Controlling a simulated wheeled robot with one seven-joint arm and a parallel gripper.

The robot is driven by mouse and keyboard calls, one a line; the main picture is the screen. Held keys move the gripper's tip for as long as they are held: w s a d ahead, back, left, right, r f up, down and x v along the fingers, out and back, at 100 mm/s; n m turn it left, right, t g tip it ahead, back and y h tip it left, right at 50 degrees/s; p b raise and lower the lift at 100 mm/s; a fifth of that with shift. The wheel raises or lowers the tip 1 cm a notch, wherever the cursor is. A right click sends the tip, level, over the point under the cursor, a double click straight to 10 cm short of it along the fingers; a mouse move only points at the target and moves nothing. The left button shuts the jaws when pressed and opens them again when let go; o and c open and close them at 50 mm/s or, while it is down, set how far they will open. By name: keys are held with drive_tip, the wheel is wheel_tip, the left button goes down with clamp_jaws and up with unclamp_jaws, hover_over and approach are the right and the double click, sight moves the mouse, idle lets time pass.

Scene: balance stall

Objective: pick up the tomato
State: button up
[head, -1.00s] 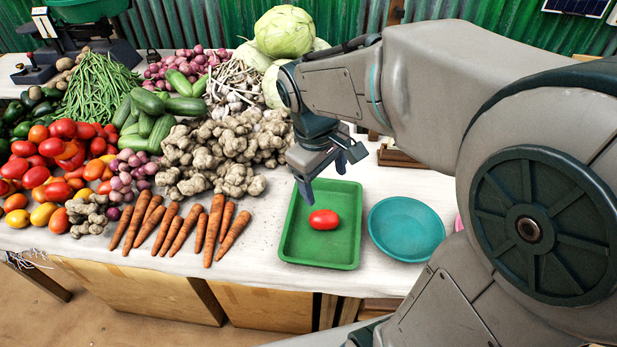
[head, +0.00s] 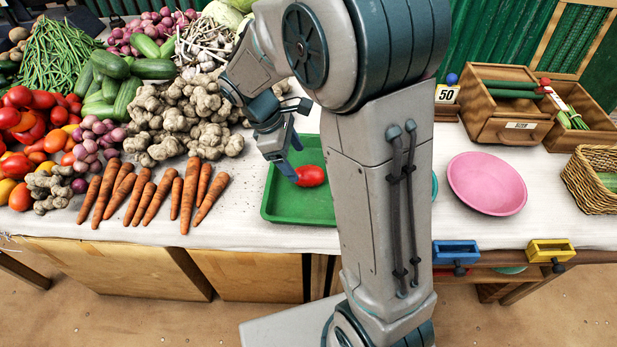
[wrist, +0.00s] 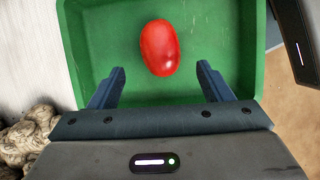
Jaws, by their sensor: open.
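A red oval tomato (head: 311,176) lies in a shallow green tray (head: 290,214) on the stall table. In the wrist view the tomato (wrist: 159,48) lies on the floor of the green tray (wrist: 104,38), just beyond my fingertips and roughly centred between them. My gripper (head: 290,172) points down over the tray, at the left side of the tomato in the head view. In the wrist view my gripper (wrist: 161,74) is open and empty, with a finger on each side. My arm hides the tray's right part in the head view.
Carrots (head: 155,195) and ginger (head: 180,120) lie left of the tray. A teal bowl (head: 434,185) is mostly hidden behind my arm. A pink plate (head: 487,183), wooden boxes (head: 505,115) and a wicker basket (head: 590,180) stand to the right.

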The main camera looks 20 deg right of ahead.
sight(304, 169)
drive_tip(key=b+x, duration=0.1)
drive_tip(key=x, duration=0.4)
drive_tip(key=shift+s+d+f, duration=0.15)
drive_tip(key=shift+d+f, duration=0.15)
drive_tip(key=c, duration=1.1)
